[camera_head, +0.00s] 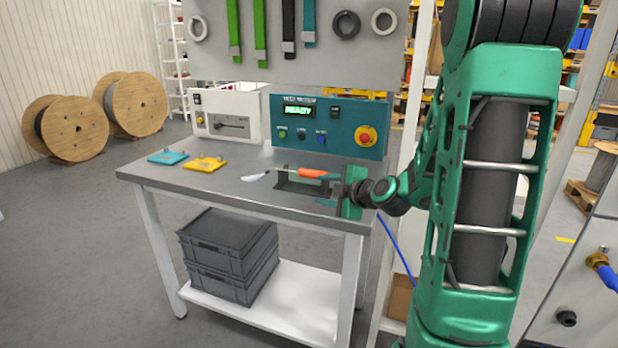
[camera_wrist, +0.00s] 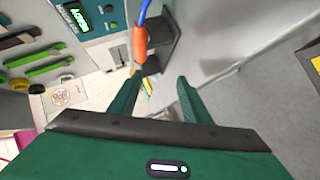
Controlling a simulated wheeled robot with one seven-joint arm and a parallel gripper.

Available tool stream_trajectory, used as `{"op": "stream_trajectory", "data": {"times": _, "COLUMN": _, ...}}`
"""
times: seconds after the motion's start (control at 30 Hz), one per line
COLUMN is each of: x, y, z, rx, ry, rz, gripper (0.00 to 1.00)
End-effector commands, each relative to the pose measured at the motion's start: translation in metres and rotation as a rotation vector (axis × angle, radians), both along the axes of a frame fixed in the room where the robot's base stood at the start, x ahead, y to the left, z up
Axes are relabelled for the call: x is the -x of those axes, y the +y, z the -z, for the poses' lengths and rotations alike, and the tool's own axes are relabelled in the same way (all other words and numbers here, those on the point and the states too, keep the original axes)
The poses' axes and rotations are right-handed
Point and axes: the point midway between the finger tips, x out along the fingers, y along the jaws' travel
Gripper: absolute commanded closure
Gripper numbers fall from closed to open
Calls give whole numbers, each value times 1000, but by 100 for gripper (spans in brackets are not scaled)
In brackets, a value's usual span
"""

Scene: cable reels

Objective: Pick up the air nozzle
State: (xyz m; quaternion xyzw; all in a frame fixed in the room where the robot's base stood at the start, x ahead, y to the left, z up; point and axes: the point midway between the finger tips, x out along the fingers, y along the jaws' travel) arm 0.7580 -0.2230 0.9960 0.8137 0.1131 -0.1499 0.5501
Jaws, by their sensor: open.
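The air nozzle (camera_head: 312,173) has an orange grip and lies across a dark stand (camera_head: 300,189) on the grey workbench (camera_head: 225,194). A thin part extends left from the grip towards a small pale shape. In the wrist view the orange grip (camera_wrist: 140,45) is at the top, joined to a blue hose, beside the dark stand. My gripper (camera_head: 328,190) is at the right end of the stand, with its fingers towards it. In the wrist view my gripper (camera_wrist: 158,82) is open, with nothing between its fingers. The grip appears beyond the fingertips, slightly left of the gap.
A teal test box (camera_head: 330,125) showing READY and a white box (camera_head: 228,116) stand behind. Blue (camera_head: 168,157) and yellow (camera_head: 203,163) plates lie left on the bench. A pegboard (camera_head: 300,55) rises behind. Grey crates (camera_head: 228,243) sit on the lower shelf.

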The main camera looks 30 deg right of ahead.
Motion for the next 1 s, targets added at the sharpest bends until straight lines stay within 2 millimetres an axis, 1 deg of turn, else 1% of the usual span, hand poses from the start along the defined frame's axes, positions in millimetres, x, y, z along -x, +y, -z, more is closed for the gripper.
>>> {"op": "stream_trajectory", "data": {"times": 0.03, "x": -3, "y": -7, "z": -3, "rx": 23, "ry": -30, "rz": 8, "gripper": 56}}
{"op": "stream_trajectory", "data": {"times": 0.1, "x": -7, "y": -15, "z": -8, "rx": 58, "ry": -67, "rz": 17, "gripper": 56}}
{"op": "stream_trajectory", "data": {"times": 0.2, "x": -11, "y": -21, "z": -12, "rx": 87, "ry": -95, "rz": 24, "gripper": 56}}
{"op": "stream_trajectory", "data": {"times": 0.27, "x": -16, "y": -22, "z": -11, "rx": 95, "ry": -101, "rz": 25, "gripper": 56}}
{"op": "stream_trajectory", "data": {"times": 0.53, "x": -54, "y": -24, "z": -2, "rx": 98, "ry": -103, "rz": 23, "gripper": 56}}
{"op": "stream_trajectory", "data": {"times": 0.77, "x": -67, "y": -25, "z": 1, "rx": 98, "ry": -103, "rz": 25, "gripper": 56}}
{"op": "stream_trajectory", "data": {"times": 0.83, "x": -74, "y": -27, "z": 2, "rx": 97, "ry": -103, "rz": 26, "gripper": 56}}
{"op": "stream_trajectory", "data": {"times": 1.0, "x": -99, "y": -31, "z": 4, "rx": 98, "ry": -102, "rz": 24, "gripper": 56}}
